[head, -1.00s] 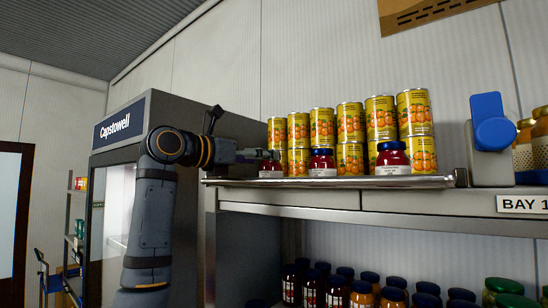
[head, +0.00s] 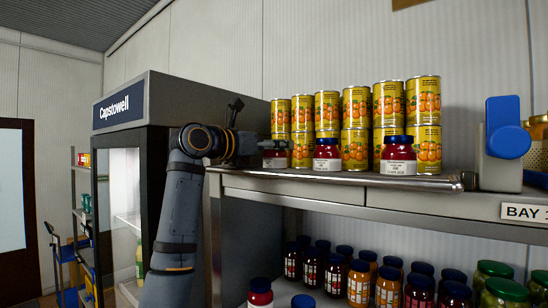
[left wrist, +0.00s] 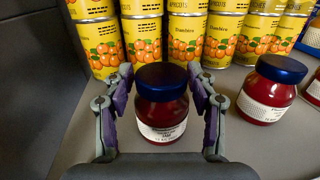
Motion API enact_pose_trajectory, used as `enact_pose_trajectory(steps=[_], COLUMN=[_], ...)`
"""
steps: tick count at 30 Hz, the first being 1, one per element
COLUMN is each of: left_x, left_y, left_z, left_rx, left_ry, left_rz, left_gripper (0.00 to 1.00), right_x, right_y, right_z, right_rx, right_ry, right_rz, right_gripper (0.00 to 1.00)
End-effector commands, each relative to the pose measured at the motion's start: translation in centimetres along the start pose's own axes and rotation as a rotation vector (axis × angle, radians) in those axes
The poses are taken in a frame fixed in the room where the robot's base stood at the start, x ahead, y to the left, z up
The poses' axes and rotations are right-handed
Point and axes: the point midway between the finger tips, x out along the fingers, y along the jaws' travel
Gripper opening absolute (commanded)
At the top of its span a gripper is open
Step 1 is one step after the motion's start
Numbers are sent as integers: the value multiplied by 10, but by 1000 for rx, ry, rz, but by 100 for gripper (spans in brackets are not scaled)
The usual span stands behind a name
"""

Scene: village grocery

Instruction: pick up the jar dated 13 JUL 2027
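Three red jars with blue lids and white labels stand on the shelf: the left jar (head: 276,159), the middle jar (head: 327,156) and the right jar (head: 398,158). The date print on their labels is too small to read. My left gripper (head: 262,146) is at the left jar. In the left wrist view my left gripper (left wrist: 161,100) is open, with its purple-padded fingers on either side of the left jar (left wrist: 162,112) and a small gap showing at each side. The middle jar (left wrist: 268,92) stands to its right. My right gripper is not in view.
Stacked yellow apricot cans (head: 356,120) stand in a row close behind the jars. The metal shelf (head: 300,178) has a raised front edge. A blue-and-grey device (head: 508,140) stands at its right. More jars (head: 360,280) fill the shelf below. A dark fridge (head: 150,100) is at left.

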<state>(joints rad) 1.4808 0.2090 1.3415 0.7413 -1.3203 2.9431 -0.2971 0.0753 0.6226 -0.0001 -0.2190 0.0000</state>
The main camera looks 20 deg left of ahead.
Motion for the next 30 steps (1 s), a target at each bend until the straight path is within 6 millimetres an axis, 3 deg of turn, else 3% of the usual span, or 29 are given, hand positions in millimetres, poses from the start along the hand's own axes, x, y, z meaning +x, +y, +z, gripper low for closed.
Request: enact_pose_trajectory(steps=[2, 11, 22, 26, 30], left_x=[0, 0, 0, -1, -27], left_y=[0, 0, 0, -1, -20], left_z=[0, 0, 10, 32, 65], left_rx=[0, 0, 0, 1, 5], left_ry=[0, 1, -3, -5, -9], left_rz=[0, 0, 0, 0, -1], left_gripper=[42, 1, 0, 0, 0], right_x=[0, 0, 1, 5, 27], right_y=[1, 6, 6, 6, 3], right_z=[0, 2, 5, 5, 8], right_rx=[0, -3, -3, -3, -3], right_ry=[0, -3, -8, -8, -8], right_rz=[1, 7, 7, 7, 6], right_gripper=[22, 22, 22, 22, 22])
